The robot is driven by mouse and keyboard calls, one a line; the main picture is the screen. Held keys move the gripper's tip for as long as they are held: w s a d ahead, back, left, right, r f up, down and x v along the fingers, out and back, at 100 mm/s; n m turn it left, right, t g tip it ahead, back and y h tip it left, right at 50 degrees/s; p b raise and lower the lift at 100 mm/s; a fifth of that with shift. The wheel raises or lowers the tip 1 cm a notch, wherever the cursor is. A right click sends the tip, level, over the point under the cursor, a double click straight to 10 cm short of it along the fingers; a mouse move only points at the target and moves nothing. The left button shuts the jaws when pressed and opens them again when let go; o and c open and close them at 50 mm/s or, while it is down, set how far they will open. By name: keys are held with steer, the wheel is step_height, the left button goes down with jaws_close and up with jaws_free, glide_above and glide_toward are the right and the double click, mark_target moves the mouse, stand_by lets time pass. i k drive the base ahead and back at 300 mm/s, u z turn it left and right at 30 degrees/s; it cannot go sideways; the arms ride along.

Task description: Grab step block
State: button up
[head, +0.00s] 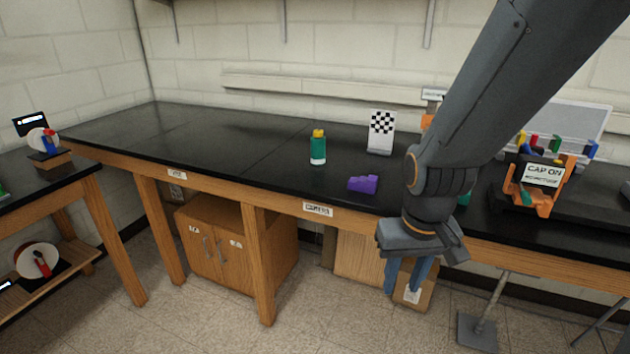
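The step block is a small purple stepped piece (363,184) lying on the black bench top near its front edge, in the head view. My gripper (405,285) hangs in front of the bench, to the right of the block and lower in the picture, with its blue fingers pointing down. The fingers are apart from the block.
A green bottle with a yellow cap (318,148) stands behind the block to the left. A checkered board (381,132) stands behind it. An orange holder marked "CAP ON" (541,185) is at the right. The bench's left part is clear.

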mark_target(364, 184)
steer(key=u, duration=0.25)
steer(key=i, duration=1.2)
steer(key=z, duration=0.55)
